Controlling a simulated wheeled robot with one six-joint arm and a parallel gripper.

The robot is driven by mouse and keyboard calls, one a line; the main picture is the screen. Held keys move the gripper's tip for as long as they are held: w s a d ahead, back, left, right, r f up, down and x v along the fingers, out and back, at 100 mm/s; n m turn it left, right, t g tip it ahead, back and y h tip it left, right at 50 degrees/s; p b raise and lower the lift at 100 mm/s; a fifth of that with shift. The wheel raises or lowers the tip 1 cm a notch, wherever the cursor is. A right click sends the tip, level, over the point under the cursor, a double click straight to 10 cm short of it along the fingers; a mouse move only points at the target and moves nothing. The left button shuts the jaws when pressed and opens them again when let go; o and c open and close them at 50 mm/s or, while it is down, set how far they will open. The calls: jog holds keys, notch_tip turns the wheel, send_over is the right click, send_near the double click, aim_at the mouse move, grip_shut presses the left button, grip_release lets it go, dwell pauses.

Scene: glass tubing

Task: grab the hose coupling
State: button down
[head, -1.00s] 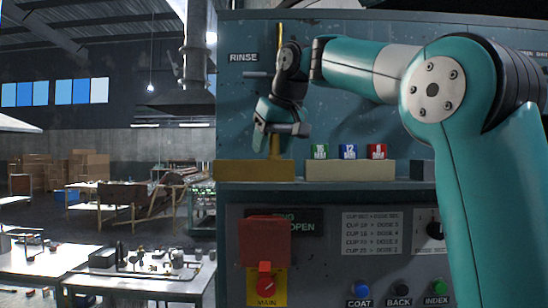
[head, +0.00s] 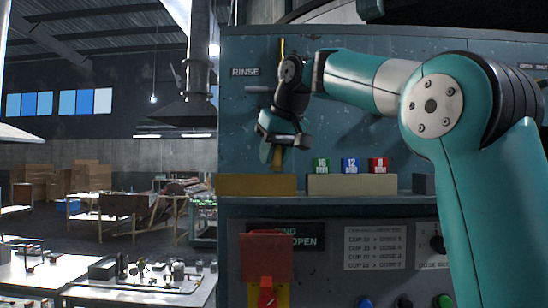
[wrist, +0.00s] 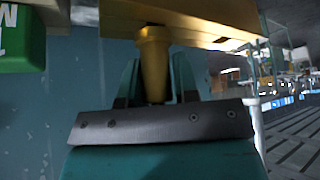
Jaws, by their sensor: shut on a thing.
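The hose coupling (wrist: 153,48) is a brass-coloured, tapered piece that meets a yellow block (wrist: 200,22) in the wrist view. In the head view the yellow block (head: 256,184) is the left one on the ledge, under the RINSE label. My gripper (wrist: 154,82) has one finger on each side of the coupling's narrow end and is shut on it. In the head view my gripper (head: 277,155) points down just above the yellow block. There the coupling is mostly hidden by the fingers.
Green (head: 320,166), blue (head: 350,166) and red (head: 378,166) numbered blocks stand in a row on a pale block (head: 350,184) to the right. The blue panel wall (head: 240,120) is close behind. A red box (head: 265,258) is on the panel below.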

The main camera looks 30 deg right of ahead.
notch_tip(320, 180, up, 3)
jog(key=shift+f+p, duration=0.1)
jog(key=shift+p, duration=0.75)
jog(key=s, duration=1.8)
jog(key=shift+a+p, duration=0.3)
jog(key=shift+a, duration=0.05)
